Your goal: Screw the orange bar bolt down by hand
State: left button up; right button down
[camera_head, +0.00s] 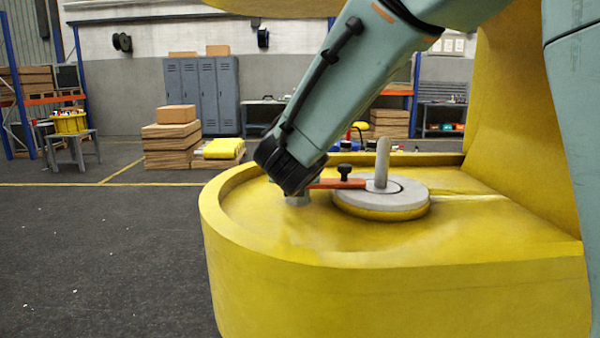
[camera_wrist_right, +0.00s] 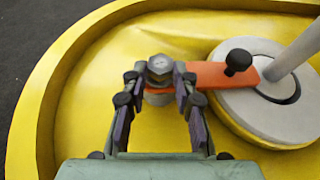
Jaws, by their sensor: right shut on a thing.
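The orange bar (camera_head: 338,183) lies flat from the grey disc towards my right gripper, and it also shows in the right wrist view (camera_wrist_right: 222,75). The silver hex-headed bolt (camera_wrist_right: 160,67) is at the bar's left end. My right gripper (camera_wrist_right: 160,80) is shut on the bolt, with a finger on each side of its head. In the head view the right gripper (camera_head: 290,180) comes down from above and hides most of the bolt. A pale grey foot of metal shows just below it. My left gripper is not in view.
A grey disc (camera_head: 350,200) with an upright grey pin (camera_head: 383,162) stands on the yellow boom part (camera_head: 300,235), which has a raised rim. A black knob (camera_head: 345,172) sits on the bar, close to the gripper's right. The floor at left is clear.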

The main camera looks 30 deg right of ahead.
jog(key=m+g+h+p, duration=0.1)
jog(key=m+h+p, duration=0.1)
jog(key=p, duration=0.1)
jog(key=w+r+m+g+p, duration=0.1)
jog(key=shift+a+g+h+p, duration=0.3)
jog(key=shift+a+h, duration=0.05)
jog(key=shift+h, duration=0.05)
jog(key=shift+w+a+f+m+g+h+p, duration=0.1)
jog(key=shift+f+m+g+h+p, duration=0.1)
jog(key=shift+m+g+h+p, duration=0.55)
jog(key=shift+m+y+p, duration=0.25)
jog(key=shift+p, duration=0.1)
jog(key=c, duration=1.5)
grip_release()
jog(key=o, duration=0.5)
jog(key=shift+f, duration=0.3)
jog(key=shift+c, duration=0.2)
jog(key=shift+r, duration=0.15)
